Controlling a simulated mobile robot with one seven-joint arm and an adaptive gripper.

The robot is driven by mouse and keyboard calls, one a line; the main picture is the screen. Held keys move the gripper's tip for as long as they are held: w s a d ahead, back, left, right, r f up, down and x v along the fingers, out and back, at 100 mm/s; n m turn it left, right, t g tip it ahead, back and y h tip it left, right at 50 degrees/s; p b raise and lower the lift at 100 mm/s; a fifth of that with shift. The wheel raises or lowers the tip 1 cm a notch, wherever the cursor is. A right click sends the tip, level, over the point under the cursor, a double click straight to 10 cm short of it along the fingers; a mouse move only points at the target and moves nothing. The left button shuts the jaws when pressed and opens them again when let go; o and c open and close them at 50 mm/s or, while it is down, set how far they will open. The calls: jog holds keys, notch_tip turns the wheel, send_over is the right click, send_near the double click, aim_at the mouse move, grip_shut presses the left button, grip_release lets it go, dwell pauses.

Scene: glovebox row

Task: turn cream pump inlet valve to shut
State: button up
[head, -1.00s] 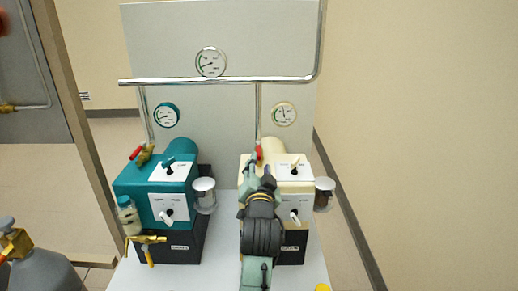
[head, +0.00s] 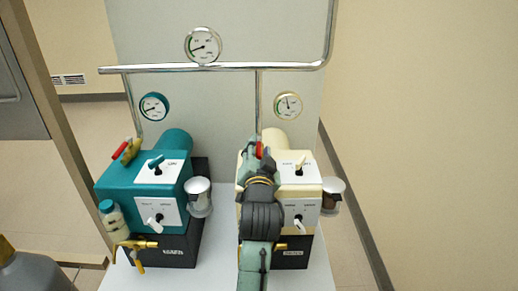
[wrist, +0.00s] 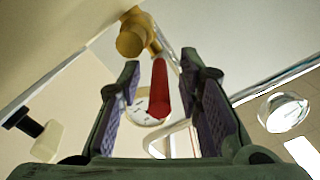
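The cream pump (head: 306,190) stands at the right on a white bench. Its inlet valve has a red handle (head: 259,150) at the foot of the vertical pipe, partly hidden by my gripper (head: 257,150). In the wrist view the red handle (wrist: 160,88) hangs from a brass valve body (wrist: 135,38). It lies between the two purple-padded fingers of my gripper (wrist: 165,95), with a gap on both sides. The gripper is open, and I see no contact with the handle.
The teal pump (head: 140,185) stands to the left, with its own red-handled valve (head: 122,150). A chrome pipe (head: 220,67) runs across the back panel above. Gauges hang behind both pumps. A glass jar (head: 333,190) sits right of the cream pump.

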grip_shut()
dwell(0.7)
